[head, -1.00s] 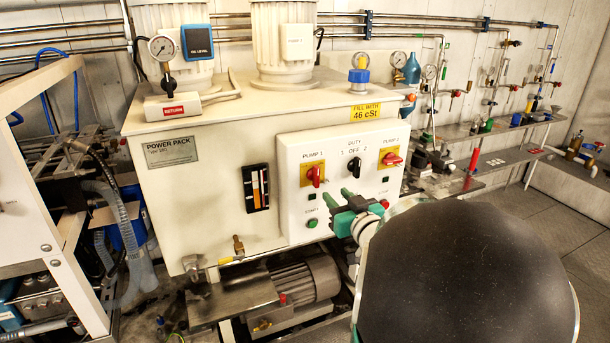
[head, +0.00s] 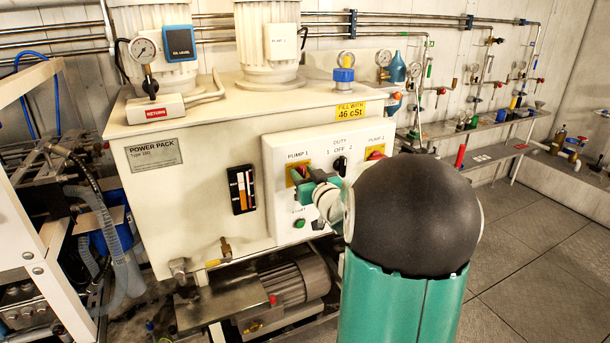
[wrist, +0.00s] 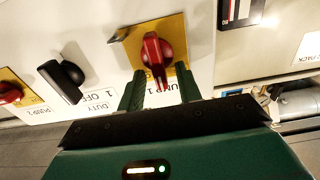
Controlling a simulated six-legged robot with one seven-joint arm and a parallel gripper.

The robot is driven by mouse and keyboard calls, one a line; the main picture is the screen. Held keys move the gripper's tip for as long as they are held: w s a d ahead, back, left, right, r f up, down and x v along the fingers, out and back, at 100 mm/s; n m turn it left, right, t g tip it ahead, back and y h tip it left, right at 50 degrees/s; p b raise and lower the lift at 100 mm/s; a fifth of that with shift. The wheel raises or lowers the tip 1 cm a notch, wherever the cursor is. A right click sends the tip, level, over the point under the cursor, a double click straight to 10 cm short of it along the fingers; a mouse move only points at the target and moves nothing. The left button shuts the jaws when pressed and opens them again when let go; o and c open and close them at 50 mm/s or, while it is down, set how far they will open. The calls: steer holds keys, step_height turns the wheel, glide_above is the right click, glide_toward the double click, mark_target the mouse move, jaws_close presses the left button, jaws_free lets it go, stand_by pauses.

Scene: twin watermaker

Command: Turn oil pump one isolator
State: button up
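The pump 1 isolator is a red rotary handle (wrist: 154,55) on a yellow plate in the wrist view. The wrist view shows it inverted, with its lever pointing down the picture at a slight slant. My gripper (wrist: 159,80) is open, with one green finger on each side of the lever's end. I see a gap on both sides, and cannot tell how deep the fingers reach. In the head view my gripper (head: 304,187) is at the PUMP 1 switch and hides most of it; part of the yellow plate (head: 293,179) shows.
The black duty selector (wrist: 62,80) and the red pump 2 isolator (wrist: 8,93) are beside it on the same white panel (head: 282,151). A green start button (head: 299,223) is below. The oil level gauge (head: 242,190) is left of the panel.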

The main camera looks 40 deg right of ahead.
jaws_close()
steer(key=shift+n, duration=0.3)
steer(key=n, duration=0.3)
steer(key=shift+w+a+f+n, duration=0.1)
steer(key=shift+a+n, duration=0.2)
steer(key=shift+a, duration=0.05)
steer(key=n, duration=0.4)
steer(key=f+n, duration=0.1)
steer(key=n, duration=0.4)
steer(key=a+n, duration=0.1)
steer(key=n, duration=0.3)
steer(key=shift+w+f+n, duration=0.15)
steer(key=shift+f+n, duration=0.15)
steer(key=shift+f, duration=0.05)
